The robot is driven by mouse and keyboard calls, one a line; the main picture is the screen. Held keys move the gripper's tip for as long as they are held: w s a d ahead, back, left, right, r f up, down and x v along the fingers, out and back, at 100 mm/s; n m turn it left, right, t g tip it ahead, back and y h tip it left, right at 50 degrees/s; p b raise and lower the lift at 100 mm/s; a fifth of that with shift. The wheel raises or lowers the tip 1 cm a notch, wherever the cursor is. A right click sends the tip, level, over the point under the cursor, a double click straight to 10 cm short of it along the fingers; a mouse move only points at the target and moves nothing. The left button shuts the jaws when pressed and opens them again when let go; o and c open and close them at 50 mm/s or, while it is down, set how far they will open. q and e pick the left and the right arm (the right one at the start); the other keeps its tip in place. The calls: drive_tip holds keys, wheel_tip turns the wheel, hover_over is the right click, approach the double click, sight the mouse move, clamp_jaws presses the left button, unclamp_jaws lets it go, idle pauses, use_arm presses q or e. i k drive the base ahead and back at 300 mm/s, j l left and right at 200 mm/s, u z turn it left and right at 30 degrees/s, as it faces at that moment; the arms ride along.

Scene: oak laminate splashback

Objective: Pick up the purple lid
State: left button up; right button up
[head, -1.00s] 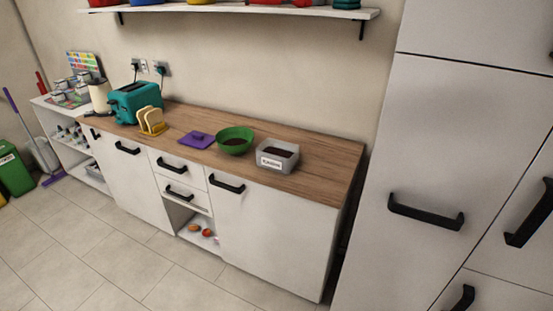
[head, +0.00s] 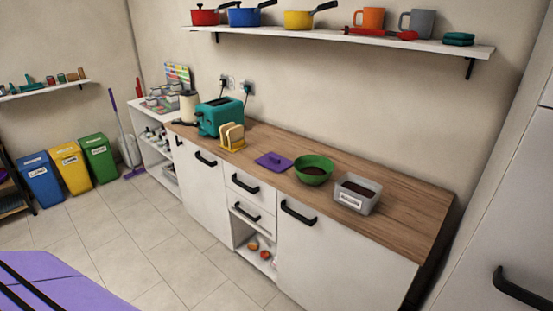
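The purple lid (head: 274,160) lies flat on the wooden worktop, with a small raised handle on top. It sits just left of a green bowl (head: 313,171) with dark contents, and right of the toast rack (head: 231,137). Neither of my grippers is in the head view, so whether they are open or shut is not shown.
A teal toaster (head: 220,117) stands left of the rack. A grey labelled tub (head: 357,194) stands right of the bowl on the worktop (head: 410,215). A shelf (head: 340,39) with pans and mugs hangs above. Tiled floor (head: 150,230) lies clear before the cabinets. A purple surface (head: 60,285) fills the lower left corner.

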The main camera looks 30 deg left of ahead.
sight(273, 161)
drive_tip(key=i+j+z, duration=0.15)
drive_tip(key=j, duration=0.5)
drive_tip(key=i+j+z, duration=0.1)
drive_tip(key=j, duration=0.5)
drive_tip(key=i+j+z, duration=0.15)
drive_tip(key=j, duration=0.55)
drive_tip(key=i+j+z, duration=0.15)
drive_tip(key=j, duration=0.5)
drive_tip(key=i+j+z, duration=0.1)
drive_tip(key=j, duration=0.6)
